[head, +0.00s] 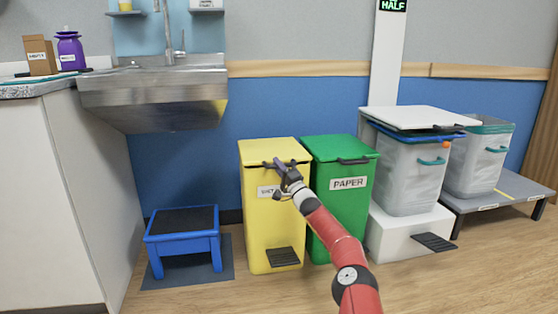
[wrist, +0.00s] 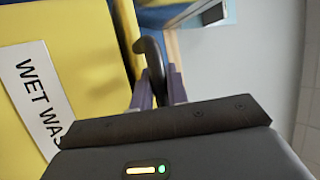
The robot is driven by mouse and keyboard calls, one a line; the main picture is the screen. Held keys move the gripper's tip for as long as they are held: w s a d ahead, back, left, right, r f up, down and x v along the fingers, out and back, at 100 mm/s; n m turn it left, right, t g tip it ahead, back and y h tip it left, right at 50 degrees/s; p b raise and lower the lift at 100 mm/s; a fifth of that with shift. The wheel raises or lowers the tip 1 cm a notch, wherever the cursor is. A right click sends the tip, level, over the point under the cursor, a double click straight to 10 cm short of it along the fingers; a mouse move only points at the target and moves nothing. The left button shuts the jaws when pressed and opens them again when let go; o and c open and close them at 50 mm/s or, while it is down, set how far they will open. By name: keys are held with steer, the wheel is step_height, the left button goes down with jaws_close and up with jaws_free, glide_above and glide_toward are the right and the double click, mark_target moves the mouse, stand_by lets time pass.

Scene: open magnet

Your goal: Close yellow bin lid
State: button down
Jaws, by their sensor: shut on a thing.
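The yellow bin (head: 257,222) stands upright on the floor, left of a green bin. Its yellow lid (head: 268,149) lies down over the top, roughly level; I cannot tell whether a small gap is left under it. My gripper (head: 279,166) is at the lid's front edge. In the wrist view, my gripper's purple fingers (wrist: 160,92) are shut around the dark curved lid handle (wrist: 152,58). The bin's front with its "WET WAS..." label (wrist: 40,95) fills the left of that view. My gripper partly hides the handle and label in the head view.
The green PAPER bin (head: 326,200) stands close on the right. A blue step stool (head: 183,222) is at the left, under a metal sink (head: 155,95). A white-lidded bin (head: 408,165) stands farther right. Bare floor lies in front of the bins.

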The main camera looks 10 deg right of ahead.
steer(key=shift+a+f+n+y, duration=0.1)
steer(key=shift+f+n+y, duration=0.2)
steer(key=shift+f, duration=0.6)
steer(key=shift+f, duration=0.15)
steer(key=c, duration=1.4)
jaws_free()
steer(key=shift+o, duration=0.2)
steer(key=shift+s, duration=0.1)
steer(key=v, duration=0.7)
steer(key=shift+s+f+p, duration=0.25)
steer(key=shift+p, duration=0.1)
